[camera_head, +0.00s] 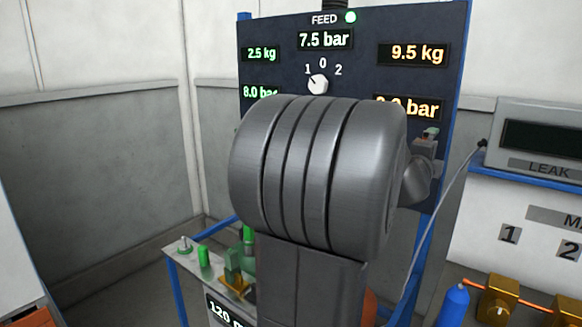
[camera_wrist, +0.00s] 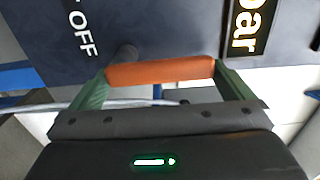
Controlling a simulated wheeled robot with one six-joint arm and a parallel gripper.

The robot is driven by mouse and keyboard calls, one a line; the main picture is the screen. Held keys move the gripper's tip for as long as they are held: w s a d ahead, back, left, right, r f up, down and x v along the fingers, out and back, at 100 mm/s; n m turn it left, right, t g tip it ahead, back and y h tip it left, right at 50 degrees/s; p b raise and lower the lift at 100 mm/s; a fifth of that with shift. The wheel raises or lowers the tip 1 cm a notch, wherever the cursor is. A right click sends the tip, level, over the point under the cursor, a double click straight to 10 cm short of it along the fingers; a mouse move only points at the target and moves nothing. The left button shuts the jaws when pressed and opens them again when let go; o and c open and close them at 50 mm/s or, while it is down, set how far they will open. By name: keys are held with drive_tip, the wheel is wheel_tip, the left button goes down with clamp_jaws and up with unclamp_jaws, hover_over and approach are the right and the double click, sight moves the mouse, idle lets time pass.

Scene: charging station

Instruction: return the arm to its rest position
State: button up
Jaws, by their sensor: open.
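In the wrist view my gripper (camera_wrist: 161,72) is open, its dark body across the bottom with a small green light. Its two green fingers stand wide apart. An orange bar (camera_wrist: 160,71) spans the space between the fingertips; I cannot tell whether they touch it. Behind it is the dark panel, with lettering reading OFF at the left and "bar" at the right. The arm is raised in front of the dark feed panel (camera_head: 275,28).
The feed panel carries lit readouts and a selector knob (camera_head: 318,84). A low blue-framed stand (camera_head: 180,285) with green and brass fittings is at lower left. A grey leak box (camera_head: 545,115) is at right, with a cable (camera_head: 440,195). A blue cylinder (camera_head: 453,305) and brass fittings (camera_head: 497,298) are below.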

drive_tip(key=shift+w+d, duration=0.15)
idle(0.3)
drive_tip(key=p+v, duration=0.2)
drive_tip(key=v, duration=1.2)
drive_tip(key=shift+n, duration=0.5)
drive_tip(key=b+x, duration=0.1)
drive_tip(key=x, duration=1.3)
drive_tip(key=shift+w+r, duration=0.1)
drive_tip(key=shift+w, duration=0.15)
drive_tip(key=shift+w+a+r+n+p, duration=0.15)
drive_tip(key=shift+a+n+p, duration=0.4)
drive_tip(key=shift+n, duration=0.65)
drive_tip(key=shift+w+a+f+n+p, duration=0.45)
drive_tip(key=shift+n+p, duration=0.55)
drive_tip(key=shift+n, duration=1.35)
drive_tip(key=shift+w+a+f+n+p, duration=0.3)
drive_tip(key=shift+a+f+n+p, duration=0.5)
drive_tip(key=shift+n, duration=1.5)
drive_tip(key=shift+w+a+f+n+p, duration=0.3)
drive_tip(key=shift+n+p, duration=0.9)
drive_tip(key=shift+n, duration=1.15)
